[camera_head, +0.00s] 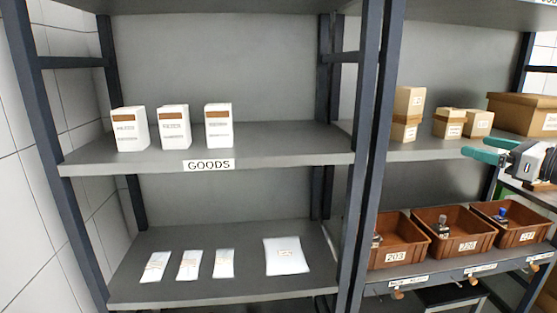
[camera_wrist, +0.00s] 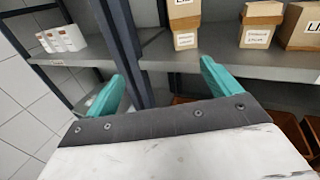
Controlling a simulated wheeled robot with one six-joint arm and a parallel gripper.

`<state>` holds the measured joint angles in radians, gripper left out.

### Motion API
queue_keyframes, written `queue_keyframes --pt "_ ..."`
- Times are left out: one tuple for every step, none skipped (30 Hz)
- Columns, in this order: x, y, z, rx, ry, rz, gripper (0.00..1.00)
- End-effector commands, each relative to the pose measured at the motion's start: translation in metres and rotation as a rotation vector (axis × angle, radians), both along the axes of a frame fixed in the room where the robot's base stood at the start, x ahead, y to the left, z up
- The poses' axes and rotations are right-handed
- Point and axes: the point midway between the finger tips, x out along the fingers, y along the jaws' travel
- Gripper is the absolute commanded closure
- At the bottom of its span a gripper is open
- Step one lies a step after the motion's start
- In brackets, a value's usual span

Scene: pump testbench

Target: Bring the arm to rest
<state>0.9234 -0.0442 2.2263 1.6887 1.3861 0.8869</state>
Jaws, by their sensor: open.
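My gripper (camera_head: 484,149) shows at the right edge of the head view, in front of the right shelf unit. Its two teal fingers point left and stand apart, with nothing between them. In the wrist view my gripper (camera_wrist: 160,84) also shows both teal fingers spread wide and empty. Beyond them are the shelf post and the upper shelf with cardboard boxes. The fingers appear clear of the boxes and shelf. Most of my arm is out of the frame.
White boxes (camera_head: 174,127) stand on the GOODS shelf (camera_head: 290,158), with flat white packets (camera_head: 188,265) below. On the right are cardboard boxes (camera_head: 449,122) and brown bins (camera_head: 455,232) holding small parts. A dark post (camera_head: 366,150) separates the two units.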

Motion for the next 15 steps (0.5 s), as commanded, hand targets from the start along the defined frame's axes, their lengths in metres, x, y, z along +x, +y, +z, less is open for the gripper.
queue_keyframes --pt "-0.001 0.001 -0.006 -0.034 0.008 0.009 0.11" --pt "-0.002 0.002 -0.009 -0.057 0.014 0.017 0.11" --pt "-0.004 0.004 -0.014 -0.086 0.022 0.028 0.11" --pt "-0.005 0.006 -0.018 -0.106 0.029 0.038 0.11" --pt "-0.007 0.008 -0.023 -0.128 0.037 0.049 0.11" --pt "-0.009 0.011 -0.028 -0.158 0.048 0.065 0.11" --pt "-0.011 0.014 -0.032 -0.182 0.055 0.077 0.11" --pt "-0.014 0.017 -0.037 -0.208 0.063 0.092 0.11" --pt "-0.017 0.022 -0.043 -0.246 0.075 0.115 0.11" --pt "-0.02 0.026 -0.047 -0.276 0.083 0.134 0.11" --pt "-0.023 0.031 -0.052 -0.31 0.091 0.158 0.11" --pt "-0.027 0.039 -0.058 -0.357 0.102 0.19 0.11" --pt "-0.031 0.046 -0.062 -0.395 0.11 0.219 0.11" --pt "-0.035 0.053 -0.067 -0.434 0.116 0.251 0.11" --pt "-0.04 0.063 -0.073 -0.487 0.125 0.297 0.11"
